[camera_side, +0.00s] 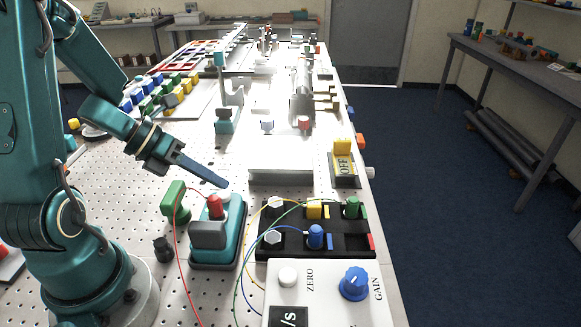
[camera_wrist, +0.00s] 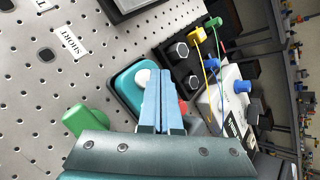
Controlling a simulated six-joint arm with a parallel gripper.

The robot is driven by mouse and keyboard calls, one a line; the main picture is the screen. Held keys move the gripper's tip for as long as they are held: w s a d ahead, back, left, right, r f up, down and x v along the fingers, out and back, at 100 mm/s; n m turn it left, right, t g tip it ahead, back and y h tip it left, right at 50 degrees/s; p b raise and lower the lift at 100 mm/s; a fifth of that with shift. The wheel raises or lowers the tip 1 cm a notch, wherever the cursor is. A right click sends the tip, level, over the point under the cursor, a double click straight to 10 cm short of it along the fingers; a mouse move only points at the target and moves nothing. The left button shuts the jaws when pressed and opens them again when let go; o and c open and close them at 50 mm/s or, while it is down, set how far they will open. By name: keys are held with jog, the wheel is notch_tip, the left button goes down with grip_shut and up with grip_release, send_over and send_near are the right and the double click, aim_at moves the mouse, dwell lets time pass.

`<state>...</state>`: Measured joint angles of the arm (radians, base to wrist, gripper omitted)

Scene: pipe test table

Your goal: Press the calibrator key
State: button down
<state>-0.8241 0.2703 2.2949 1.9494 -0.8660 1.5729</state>
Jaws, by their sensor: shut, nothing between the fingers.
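A teal calibrator unit (camera_side: 231,240) stands on the perforated table, with a grey block (camera_side: 208,235) and a red cap (camera_side: 215,207) on it. A white round key (camera_side: 225,197) is at its far end; it also shows in the wrist view (camera_wrist: 142,77), just left of my fingertips. My gripper (camera_side: 222,184) is shut and empty, its blue fingers slanting down with their tips close above the white key. I cannot tell whether they touch it. In the wrist view my gripper (camera_wrist: 158,74) hides part of the unit and of the red cap.
A green block (camera_side: 174,205) stands left of the unit. A black terminal tray (camera_side: 290,242) with coloured plugs and wires is on the right. A white box (camera_side: 325,290) with ZERO and GAIN knobs is nearer. A yellow OFF switch (camera_side: 343,160) stands farther back.

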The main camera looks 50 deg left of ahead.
jog(key=shift+f, duration=0.15)
dwell(0.4)
jog(key=shift+f, duration=0.3)
jog(key=shift+f, duration=0.4)
dwell(0.7)
jog(key=shift+r, duration=0.85)
jog(key=shift+r, duration=2.5)
